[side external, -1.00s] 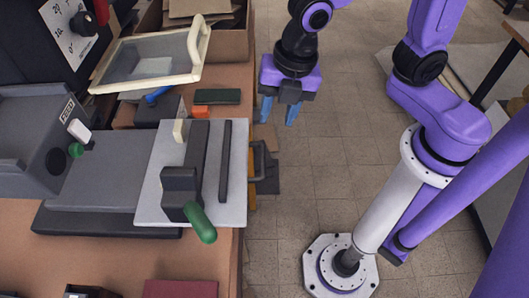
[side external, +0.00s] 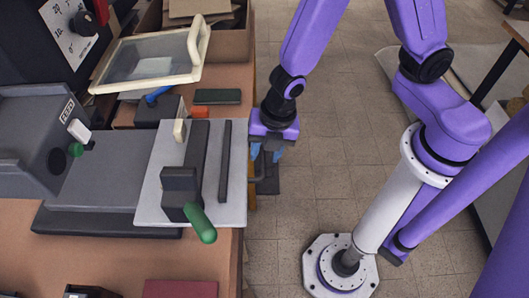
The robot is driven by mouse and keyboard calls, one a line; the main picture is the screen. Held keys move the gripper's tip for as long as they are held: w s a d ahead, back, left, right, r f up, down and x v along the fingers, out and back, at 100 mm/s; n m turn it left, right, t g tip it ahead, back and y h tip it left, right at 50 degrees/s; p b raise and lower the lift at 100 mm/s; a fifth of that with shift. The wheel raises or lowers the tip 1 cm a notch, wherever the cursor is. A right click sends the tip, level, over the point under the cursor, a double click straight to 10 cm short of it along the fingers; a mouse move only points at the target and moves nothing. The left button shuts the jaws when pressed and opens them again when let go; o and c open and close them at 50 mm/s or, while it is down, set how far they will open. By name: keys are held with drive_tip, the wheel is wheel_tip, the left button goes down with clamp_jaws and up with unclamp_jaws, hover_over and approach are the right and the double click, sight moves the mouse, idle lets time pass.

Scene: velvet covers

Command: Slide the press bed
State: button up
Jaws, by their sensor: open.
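The press bed (side external: 235,195) is a light grey plate with dark bars, sticking out from the grey press (side external: 30,140) toward the right edge of the bench. A dark bar handle (side external: 262,180) juts from the bed's right side, beyond the bench edge. My gripper (side external: 267,160) points down right at this handle, with its blue fingers over its upper part. The fingers are open. They are partly hidden by the purple wrist, so I cannot tell whether they touch the handle or straddle it.
A dark red flat item (side external: 180,289) is at the front.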

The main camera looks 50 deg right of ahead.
sight(225, 155)
drive_tip(key=shift+w+a+f, duration=0.1)
drive_tip(key=shift+f, duration=0.65)
clamp_jaws()
drive_tip(key=shift+w+a, duration=3.15)
drive_tip(key=shift+w, duration=0.05)
unclamp_jaws()
drive_tip(key=shift+r, duration=0.15)
